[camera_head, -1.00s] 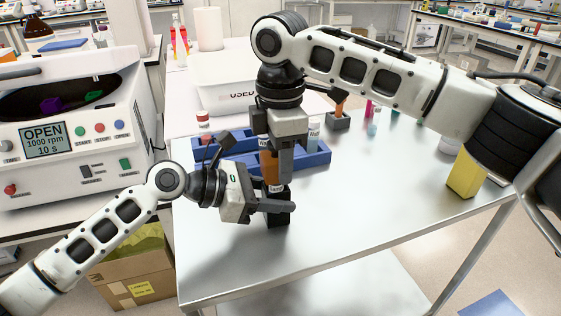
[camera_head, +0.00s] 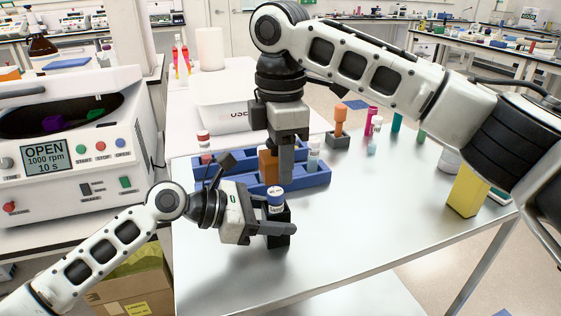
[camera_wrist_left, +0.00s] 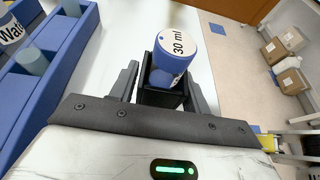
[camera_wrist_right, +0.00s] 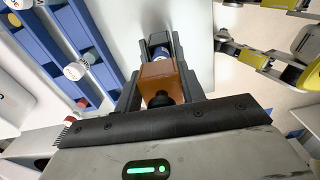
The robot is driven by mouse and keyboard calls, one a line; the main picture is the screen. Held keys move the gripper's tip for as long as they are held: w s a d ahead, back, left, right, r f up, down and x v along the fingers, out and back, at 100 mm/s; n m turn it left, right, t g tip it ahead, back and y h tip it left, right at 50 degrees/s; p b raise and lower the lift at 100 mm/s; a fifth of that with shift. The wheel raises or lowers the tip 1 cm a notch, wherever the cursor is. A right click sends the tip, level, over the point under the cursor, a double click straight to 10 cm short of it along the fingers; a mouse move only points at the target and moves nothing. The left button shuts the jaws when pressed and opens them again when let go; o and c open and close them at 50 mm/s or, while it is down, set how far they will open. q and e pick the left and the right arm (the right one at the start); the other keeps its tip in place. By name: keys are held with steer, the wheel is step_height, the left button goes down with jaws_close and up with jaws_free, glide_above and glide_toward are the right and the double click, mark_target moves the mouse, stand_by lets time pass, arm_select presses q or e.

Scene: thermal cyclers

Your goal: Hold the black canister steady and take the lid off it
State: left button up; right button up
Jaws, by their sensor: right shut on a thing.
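The black canister (camera_head: 280,241) stands low over the metal table, with a blue-and-white vial marked 30 ml (camera_head: 275,199) upright in its open top. My left gripper (camera_head: 282,227) has its fingers on both sides of the canister; the left wrist view shows the canister (camera_wrist_left: 163,97) between them. The orange-brown lid (camera_head: 268,166) is off the canister and above it. My right gripper (camera_head: 280,176) points down and is shut on this lid, which also shows with a black knob in the right wrist view (camera_wrist_right: 160,77).
A blue rack (camera_head: 315,179) with vials stands just behind the grippers. An orange-topped grey holder (camera_head: 340,134) and colored tubes stand further back. A yellow block (camera_head: 467,193) is at the right. The centrifuge (camera_head: 75,135) is at the left. The table's front right is clear.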

arm_select(q)
steer(key=shift+o, duration=1.3)
